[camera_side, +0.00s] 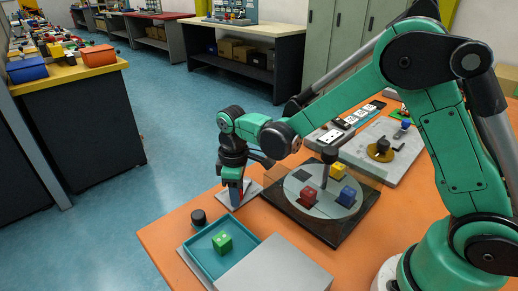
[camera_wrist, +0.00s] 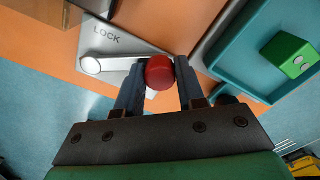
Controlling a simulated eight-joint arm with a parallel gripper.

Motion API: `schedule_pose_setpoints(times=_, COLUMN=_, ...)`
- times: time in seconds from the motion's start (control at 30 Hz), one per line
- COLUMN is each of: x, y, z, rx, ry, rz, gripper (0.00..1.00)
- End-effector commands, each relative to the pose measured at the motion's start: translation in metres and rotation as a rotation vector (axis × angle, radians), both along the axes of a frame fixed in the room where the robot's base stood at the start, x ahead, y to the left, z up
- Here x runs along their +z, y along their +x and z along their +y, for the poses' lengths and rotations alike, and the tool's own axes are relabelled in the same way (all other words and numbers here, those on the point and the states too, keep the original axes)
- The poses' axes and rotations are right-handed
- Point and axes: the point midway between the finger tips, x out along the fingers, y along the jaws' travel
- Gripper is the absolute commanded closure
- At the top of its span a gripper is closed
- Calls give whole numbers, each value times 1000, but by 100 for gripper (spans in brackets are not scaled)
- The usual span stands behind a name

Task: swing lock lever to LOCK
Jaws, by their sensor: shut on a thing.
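The lock lever (camera_wrist: 120,62) is a silver bar on a grey plate (camera_wrist: 108,22) marked LOCK. Its round pivot is at the left in the wrist view, and its red knob (camera_wrist: 158,73) is at the right end. The LOCK lettering lies above the bar in that view. My gripper (camera_wrist: 160,80) has one finger on each side of the red knob and is shut on it. In the side view my gripper (camera_side: 235,187) points down over the small plate (camera_side: 252,190) at the table's left edge. There it hides the lever.
A teal tray (camera_side: 197,261) with a green cube (camera_side: 222,242) and a grey lid (camera_side: 275,267) stands in front of the plate. A round turntable (camera_side: 300,190) with red, blue and yellow cubes is to the right. A black knob (camera_side: 198,217) stands near the tray.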

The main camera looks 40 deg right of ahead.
Motion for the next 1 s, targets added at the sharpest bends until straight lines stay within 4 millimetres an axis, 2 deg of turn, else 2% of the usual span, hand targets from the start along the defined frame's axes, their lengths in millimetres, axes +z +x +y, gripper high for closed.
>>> schedule_pose_setpoints(times=0.4, x=0, y=-10, z=-6, rx=172, ry=1, rz=0, gripper=100)
schedule_pose_setpoints(times=0.9, x=0, y=-11, z=-8, rx=189, ry=0, rz=2, gripper=100)
schedule_pose_setpoints(times=0.93, x=0, y=-11, z=-8, rx=189, ry=0, rz=2, gripper=58)
schedule_pose_setpoints(times=1.0, x=0, y=-11, z=-8, rx=189, ry=0, rz=2, gripper=38)
